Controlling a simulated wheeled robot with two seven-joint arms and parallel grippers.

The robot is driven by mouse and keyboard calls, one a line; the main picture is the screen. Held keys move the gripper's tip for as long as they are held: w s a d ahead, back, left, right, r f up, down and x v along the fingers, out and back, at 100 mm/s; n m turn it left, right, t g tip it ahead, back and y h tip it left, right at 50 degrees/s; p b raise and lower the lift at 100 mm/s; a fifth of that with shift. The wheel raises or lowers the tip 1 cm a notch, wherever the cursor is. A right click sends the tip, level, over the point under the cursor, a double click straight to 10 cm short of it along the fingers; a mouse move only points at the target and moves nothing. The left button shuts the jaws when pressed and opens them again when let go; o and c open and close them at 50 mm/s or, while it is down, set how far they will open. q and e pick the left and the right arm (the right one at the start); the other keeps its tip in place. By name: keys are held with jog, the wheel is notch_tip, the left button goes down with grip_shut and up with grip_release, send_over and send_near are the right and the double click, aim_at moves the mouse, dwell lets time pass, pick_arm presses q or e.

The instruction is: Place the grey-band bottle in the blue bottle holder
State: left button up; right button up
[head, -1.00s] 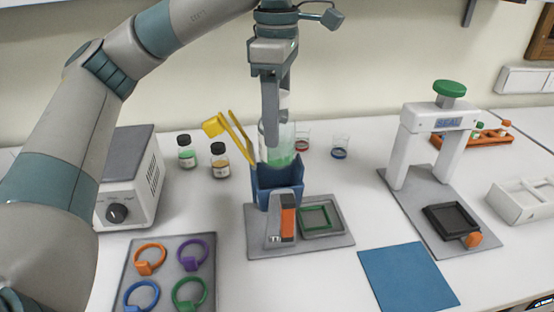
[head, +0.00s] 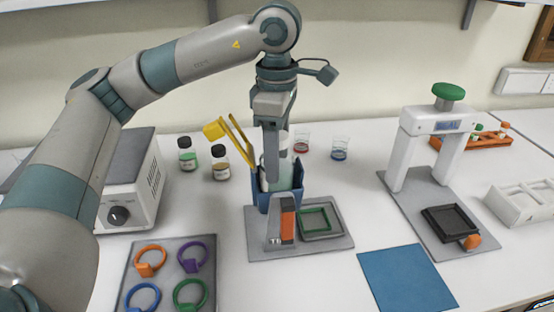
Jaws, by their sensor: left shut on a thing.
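My left gripper (head: 273,150) points straight down above the blue bottle holder and is shut on a clear bottle (head: 285,172). The bottle's lower part is inside the blue bottle holder (head: 264,195), behind its front wall. The bottle looks upright; its grey band cannot be made out clearly, and its base is hidden. The holder stands on a grey plate, behind a grey and orange upright piece. A yellow tong-like tool (head: 228,134) leans out of the holder's left side. My right gripper is not in view.
Two small dark-capped bottles (head: 220,163) and two small beakers (head: 340,148) stand behind the holder. A white box with a knob (head: 128,195) is left, a ring tray (head: 168,278) front left. A white press (head: 435,140) and blue mat (head: 406,279) are right.

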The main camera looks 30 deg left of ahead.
pick_arm(q)
jog(key=shift+f, duration=0.7)
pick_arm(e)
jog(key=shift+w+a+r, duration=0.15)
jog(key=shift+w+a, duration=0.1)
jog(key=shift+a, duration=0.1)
pick_arm(q)
jog(key=shift+f, duration=0.15)
